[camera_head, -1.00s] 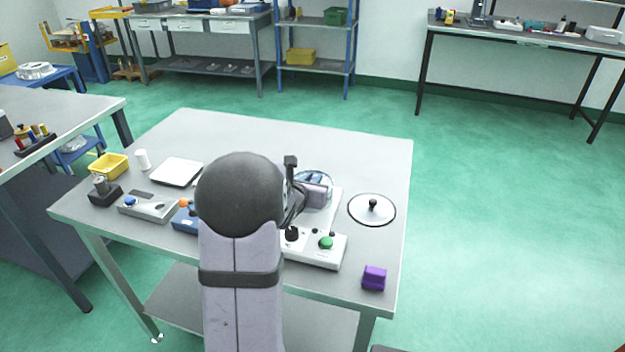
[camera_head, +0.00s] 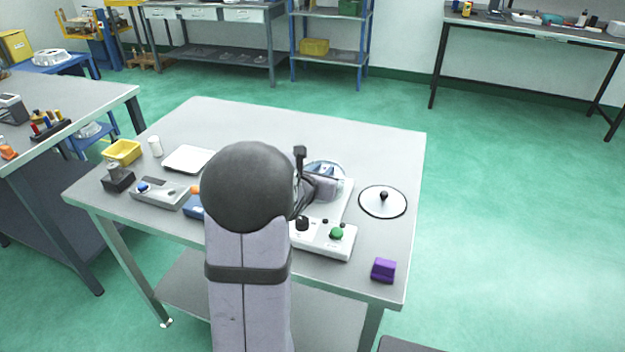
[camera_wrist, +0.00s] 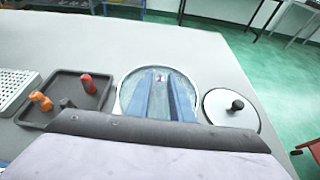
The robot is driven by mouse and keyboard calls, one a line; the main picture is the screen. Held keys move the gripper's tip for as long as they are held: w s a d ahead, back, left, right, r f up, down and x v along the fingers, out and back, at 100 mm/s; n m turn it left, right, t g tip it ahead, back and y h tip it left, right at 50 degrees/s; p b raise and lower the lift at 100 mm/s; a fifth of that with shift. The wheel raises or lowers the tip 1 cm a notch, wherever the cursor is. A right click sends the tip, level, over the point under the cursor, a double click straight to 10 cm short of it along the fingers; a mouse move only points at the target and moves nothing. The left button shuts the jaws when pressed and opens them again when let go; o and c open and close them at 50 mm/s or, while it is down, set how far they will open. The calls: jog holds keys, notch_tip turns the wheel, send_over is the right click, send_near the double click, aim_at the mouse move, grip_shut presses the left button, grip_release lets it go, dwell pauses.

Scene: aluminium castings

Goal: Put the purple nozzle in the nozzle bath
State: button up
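My gripper (camera_wrist: 165,94) points into or over a round glass-like bath (camera_wrist: 127,93). Its two blue fingers run close together toward their tips. A tiny dark mark shows at the tips, but I cannot tell whether they hold anything. In the head view my arm hides much of the gripper, and the bath (camera_head: 327,168) shows just beyond it. No purple nozzle is clearly identifiable; a purple block (camera_head: 383,270) lies at the table's front right corner. In the wrist view a dark tray (camera_wrist: 66,84) holds orange (camera_wrist: 40,100) and red (camera_wrist: 88,83) pieces.
A round lid with a black knob (camera_head: 383,202) lies right of the bath. A white control unit (camera_head: 322,240) with a green button stands in front. A white scale-like plate (camera_head: 188,159), yellow bin (camera_head: 122,152) and grey device (camera_head: 160,192) are at left. The table's back is clear.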

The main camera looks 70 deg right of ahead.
jog(key=v, duration=1)
jog(key=shift+a, duration=0.25)
jog(key=w+a+m+p, duration=0.1)
jog(key=w+a+m, duration=0.1)
jog(key=w+a+m+y+p, duration=0.1)
jog(key=w+a+m, duration=0.1)
jog(key=a, duration=0.1)
jog(key=w+a+m+y+p, duration=0.1)
jog(key=w+a+m, duration=0.1)
jog(key=a, duration=0.1)
jog(key=shift+w+f+p, duration=0.25)
jog(key=shift+w+p, duration=0.05)
jog(key=w+a+f+m+y+p, duration=0.1)
jog(key=a+m+y+p, duration=0.3)
jog(key=a, duration=1.5)
jog(key=w+a+f+m+y+p, duration=0.2)
jog(key=a+m+y, duration=0.5)
jog(key=a, duration=1.2)
jog(key=shift+w+a+m+p, duration=0.4)
jog(key=shift+w+p, duration=0.45)
jog(key=shift+w, duration=0.35)
